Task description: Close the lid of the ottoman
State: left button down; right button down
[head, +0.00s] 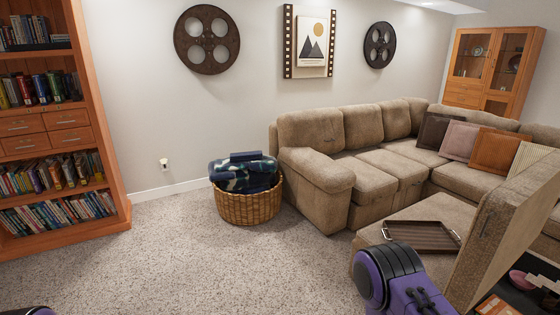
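The ottoman's lid (508,232) is a thick beige upholstered panel. It stands raised and steeply tilted at the right of the head view. To its right the dark inside of the ottoman (549,272) is open, with a pink item (520,281) and other small things in it. Part of the ottoman is cut off by the right and bottom edges. A purple and black part of my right arm (400,278) is in front of the lid's lower left side. Neither gripper shows; only a sliver of my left arm appears at the bottom left.
A brown tray (422,222) lies on a beige cushioned surface left of the lid. A beige sectional sofa (318,180) with pillows stands behind. A wicker basket (246,206) holds blankets. A bookcase (112,150) is at left. The carpet (215,265) between is clear.

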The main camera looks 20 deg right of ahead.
aim_at(508, 219)
jog(key=z, duration=0.35)
jog(key=i, duration=0.95)
jog(key=z, duration=1.65)
jog(key=i, duration=0.85)
jog(key=z, duration=0.85)
